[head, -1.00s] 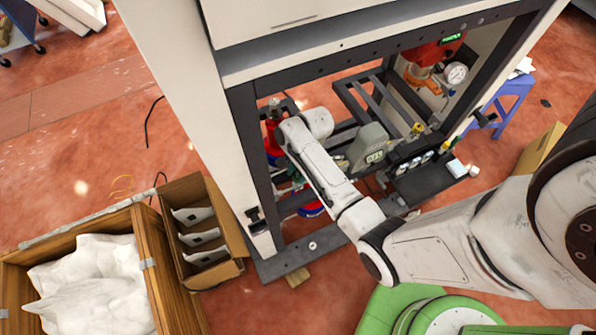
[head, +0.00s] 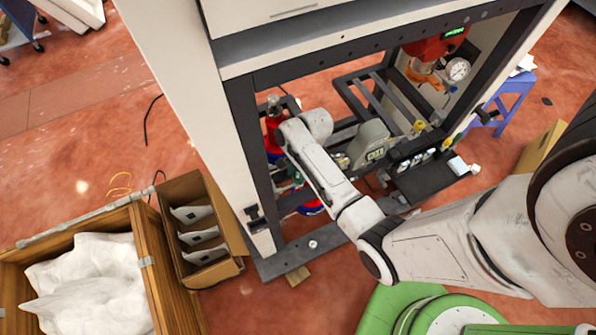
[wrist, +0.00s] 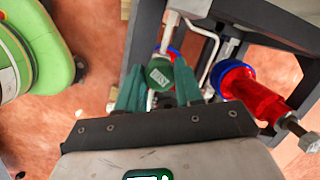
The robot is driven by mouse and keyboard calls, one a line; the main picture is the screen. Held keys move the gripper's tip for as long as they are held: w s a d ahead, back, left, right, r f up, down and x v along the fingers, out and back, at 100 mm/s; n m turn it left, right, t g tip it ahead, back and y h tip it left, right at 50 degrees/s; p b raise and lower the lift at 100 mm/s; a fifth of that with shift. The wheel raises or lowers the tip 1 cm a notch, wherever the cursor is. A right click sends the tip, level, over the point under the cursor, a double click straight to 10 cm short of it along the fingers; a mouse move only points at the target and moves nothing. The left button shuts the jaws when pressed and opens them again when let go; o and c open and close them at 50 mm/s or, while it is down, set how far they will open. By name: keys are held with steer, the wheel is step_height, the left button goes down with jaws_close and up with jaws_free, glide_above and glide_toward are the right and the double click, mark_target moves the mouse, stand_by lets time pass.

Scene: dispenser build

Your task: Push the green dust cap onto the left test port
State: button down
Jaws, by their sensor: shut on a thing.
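The green dust cap (wrist: 160,73), with white lettering on it, sits between the two dark green fingers of my gripper (wrist: 160,92) in the wrist view. The fingers are shut on it. A pale metal tube (wrist: 171,32) runs just beyond the cap; I cannot tell whether the cap touches it. The left test port is not clearly visible, and the cap and fingers cover what lies behind them. In the head view my gripper (head: 297,174) is inside the lower left of the cabinet frame, largely covered by my arm. The cap cannot be made out there.
A red and blue fitting (wrist: 255,95) stands right of my gripper in the wrist view. Dark frame bars (wrist: 143,40) are close on the left. The cabinet's front post (head: 255,160) stands left of my arm. A cardboard box (head: 205,245) and wooden crate (head: 165,270) are outside.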

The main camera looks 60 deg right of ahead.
steer(key=shift+f, duration=0.45)
stand_by(0.5)
steer(key=shift+c, duration=1.7)
jaws_free()
steer(key=shift+r, duration=0.1)
steer(key=shift+w+a+p+v, duration=0.1)
steer(key=shift+a+p+v, duration=0.1)
steer(key=shift+p+v, duration=0.75)
steer(key=shift+w+a+p+v, duration=0.1)
steer(key=shift+a+p+v, duration=0.1)
steer(key=shift+p+v, duration=0.7)
steer(key=shift+w+a+p+v, duration=0.1)
steer(key=shift+a+p+v, duration=0.1)
steer(key=shift+p+v, duration=0.7)
steer(key=shift+r, duration=0.25)
